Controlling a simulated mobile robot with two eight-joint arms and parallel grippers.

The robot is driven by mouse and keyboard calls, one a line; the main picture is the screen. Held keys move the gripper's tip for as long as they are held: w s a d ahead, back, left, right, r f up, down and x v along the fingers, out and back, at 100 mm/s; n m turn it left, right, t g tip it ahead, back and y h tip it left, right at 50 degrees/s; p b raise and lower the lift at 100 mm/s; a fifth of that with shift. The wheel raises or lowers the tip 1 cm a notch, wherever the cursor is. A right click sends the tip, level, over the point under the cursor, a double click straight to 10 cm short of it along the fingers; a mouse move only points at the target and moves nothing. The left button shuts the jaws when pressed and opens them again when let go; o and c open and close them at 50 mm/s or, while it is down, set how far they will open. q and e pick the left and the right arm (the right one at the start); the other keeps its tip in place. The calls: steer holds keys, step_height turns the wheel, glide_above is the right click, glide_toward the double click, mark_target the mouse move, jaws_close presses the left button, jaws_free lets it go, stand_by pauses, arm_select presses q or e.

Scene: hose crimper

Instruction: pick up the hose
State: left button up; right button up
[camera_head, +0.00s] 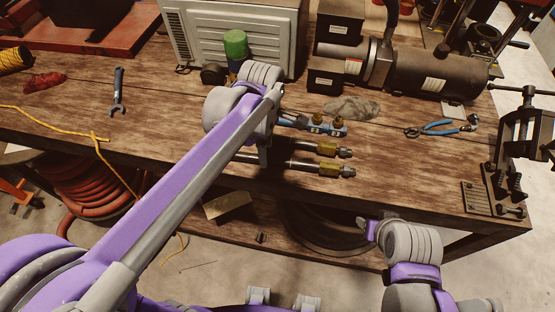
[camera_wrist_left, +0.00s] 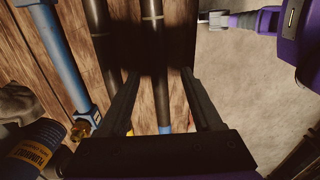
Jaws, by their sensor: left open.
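Two dark hoses with brass and steel end fittings lie side by side on the wooden bench; the far one (camera_head: 328,149) and the near one (camera_head: 335,170) show their right ends in the head view. My left gripper (camera_head: 264,158) is over them, its arm hiding their middles. In the left wrist view, my open left gripper (camera_wrist_left: 160,73) has one dark hose (camera_wrist_left: 153,25) running between its fingers, under a dark shadow. The other dark hose (camera_wrist_left: 100,35) lies left of the fingers. Contact cannot be told. My right gripper (camera_head: 368,230) is off the bench's front edge.
A blue tool with brass fittings (camera_head: 312,124) lies just behind the hoses. A green-topped can (camera_head: 236,44), a grey rag (camera_head: 352,107), blue pliers (camera_head: 440,128) and a motor (camera_head: 425,72) stand or lie around. A vise (camera_head: 520,130) is at the right edge.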

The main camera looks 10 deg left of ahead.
mark_target(269, 160)
arm_select(q)
step_height(269, 160, down, 3)
steer(key=shift+w+f, duration=0.15)
steer(key=shift+c, duration=0.3)
jaws_close()
